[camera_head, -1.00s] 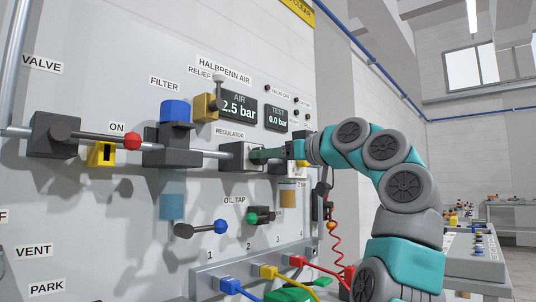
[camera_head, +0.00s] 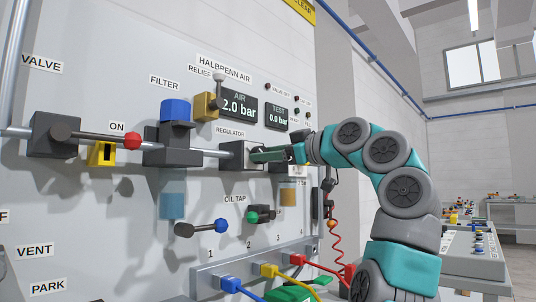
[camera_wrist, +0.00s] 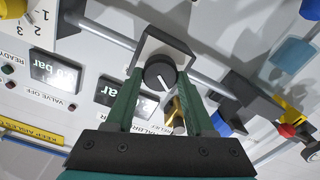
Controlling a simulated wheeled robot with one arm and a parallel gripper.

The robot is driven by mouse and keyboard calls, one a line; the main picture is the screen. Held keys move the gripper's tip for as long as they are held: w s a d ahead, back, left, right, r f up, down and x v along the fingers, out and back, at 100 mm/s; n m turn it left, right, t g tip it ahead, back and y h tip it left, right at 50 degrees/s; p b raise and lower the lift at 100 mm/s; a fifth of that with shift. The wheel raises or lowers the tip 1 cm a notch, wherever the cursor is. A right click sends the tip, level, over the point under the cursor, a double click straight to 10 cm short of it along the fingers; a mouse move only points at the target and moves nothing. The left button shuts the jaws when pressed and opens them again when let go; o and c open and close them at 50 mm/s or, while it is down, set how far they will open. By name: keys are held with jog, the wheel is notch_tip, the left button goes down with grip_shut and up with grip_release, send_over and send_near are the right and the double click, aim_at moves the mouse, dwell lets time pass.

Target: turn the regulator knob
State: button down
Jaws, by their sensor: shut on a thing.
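The regulator block (camera_head: 237,156) is a dark box on the pipe, under the REGULATOR label (camera_head: 230,133). My gripper (camera_head: 254,156) reaches it from the right. In the wrist view the regulator knob (camera_wrist: 160,73) is a round dark knob with a pale pointer line, on the block's light face (camera_wrist: 152,45). My gripper's green fingers (camera_wrist: 160,82) lie on either side of the knob and are shut on it. In the head view the fingers hide the knob. The AIR display (camera_head: 238,107) reads 2.0 bar; the TEST display (camera_head: 277,117) reads 0.0 bar.
A brass relief valve (camera_head: 206,106) and a blue-capped filter (camera_head: 175,112) stand left of the regulator. A red-tipped valve lever (camera_head: 131,141) is farther left. An oil tap (camera_head: 257,216) and coloured hose plugs (camera_head: 267,270) sit below. The pipe runs through the regulator block.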

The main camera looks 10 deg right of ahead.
jog(key=shift+c, duration=1.3)
grip_release()
jog(key=b+v, duration=0.1)
jog(key=v, duration=0.6)
jog(key=shift+s+d+b, duration=0.25)
jog(key=shift+s+b, duration=0.05)
